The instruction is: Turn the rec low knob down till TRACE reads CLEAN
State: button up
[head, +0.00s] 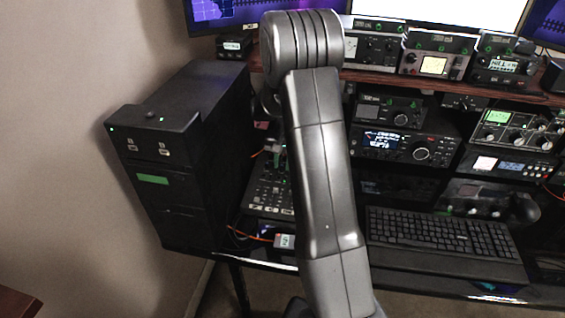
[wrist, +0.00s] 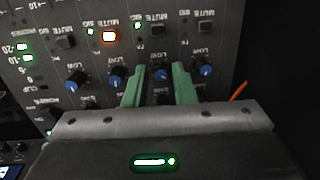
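In the wrist view the mixer panel (wrist: 185,20) appears upside down, with a row of blue knobs marked LOW. One blue knob (wrist: 160,73) sits between the two green fingertips of my gripper (wrist: 160,68). The fingers are apart, with a narrow gap showing on both sides of this knob. I cannot read a label that tells which knob is rec low. No readable TRACE text shows in either view.
Other blue knobs stand close by, one at the left (wrist: 116,80) and one at the right (wrist: 207,70). A black tower (head: 190,150) stands left of the mixer, a keyboard (head: 440,235) to the right. Radios and the shelf (head: 400,80) are behind.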

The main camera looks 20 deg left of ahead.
notch_tip(320, 180, up, 14)
jog(key=d, duration=0.1)
jog(key=shift+d+f, duration=0.15)
dwell(0.3)
dwell(0.8)
jog(key=f, duration=0.9)
jog(key=a+f, duration=0.1)
jog(key=f, duration=0.4)
jog(key=shift+a, duration=0.1)
jog(key=shift+r, duration=0.1)
